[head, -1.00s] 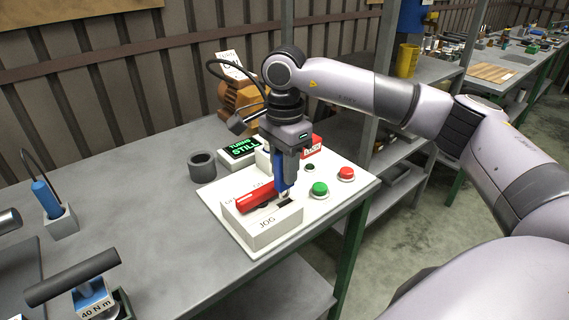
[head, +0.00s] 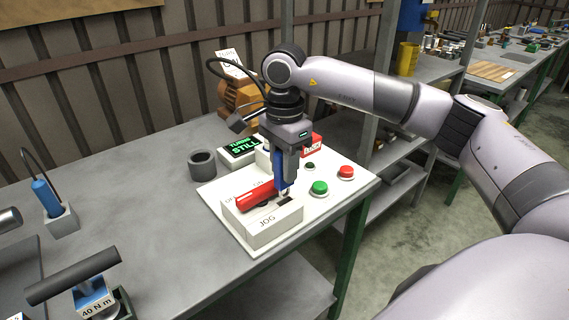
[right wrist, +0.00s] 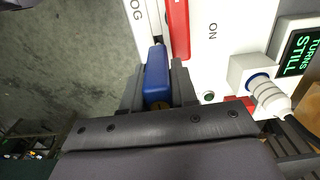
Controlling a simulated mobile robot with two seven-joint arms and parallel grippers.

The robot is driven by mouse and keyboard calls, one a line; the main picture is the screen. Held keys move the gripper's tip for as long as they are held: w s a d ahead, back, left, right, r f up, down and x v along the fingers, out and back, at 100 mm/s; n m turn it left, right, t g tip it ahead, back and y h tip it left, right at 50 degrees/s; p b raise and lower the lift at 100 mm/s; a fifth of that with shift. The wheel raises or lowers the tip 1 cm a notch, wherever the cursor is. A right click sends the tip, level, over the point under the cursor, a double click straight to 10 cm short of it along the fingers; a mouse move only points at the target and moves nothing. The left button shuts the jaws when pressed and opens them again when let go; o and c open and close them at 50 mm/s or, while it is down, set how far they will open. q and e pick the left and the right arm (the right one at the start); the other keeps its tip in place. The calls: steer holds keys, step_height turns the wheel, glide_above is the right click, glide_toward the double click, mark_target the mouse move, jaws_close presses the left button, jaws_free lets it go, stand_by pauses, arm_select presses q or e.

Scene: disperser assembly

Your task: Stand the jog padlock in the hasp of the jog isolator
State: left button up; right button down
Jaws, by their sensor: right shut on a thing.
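The jog isolator is a white box (head: 273,231) marked JOG, with a red handle (head: 258,195) and a dark slot in its top. My right gripper (head: 284,182) is above the box at the right end of the handle, pointing down. It is shut on the blue jog padlock (head: 278,173). In the right wrist view the padlock (right wrist: 157,72) sits between the fingers, beside the red handle (right wrist: 179,28). The shackle is mostly hidden, and I cannot tell whether it is in the hasp. My left gripper is not in view.
The white panel also carries a green button (head: 319,188), a red button (head: 346,173) and a display (head: 242,148) reading STILL. A grey ring (head: 202,165) stands left of the panel. A torque tool (head: 92,298) lies at the front left.

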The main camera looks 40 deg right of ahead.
steer(key=shift+f+b, duration=1)
steer(key=shift+f, duration=0.5)
stand_by(0.5)
steer(key=shift+r+p, duration=0.8)
steer(key=shift+r, duration=0.35)
steer(key=shift+f+b, duration=0.95)
steer(key=shift+f, duration=0.4)
stand_by(0.7)
steer(key=c, duration=0.8)
jaws_free()
steer(key=shift+s, duration=0.1)
steer(key=shift+r, duration=0.1)
step_height(320, 180, up, 7)
steer(key=shift+r, duration=0.15)
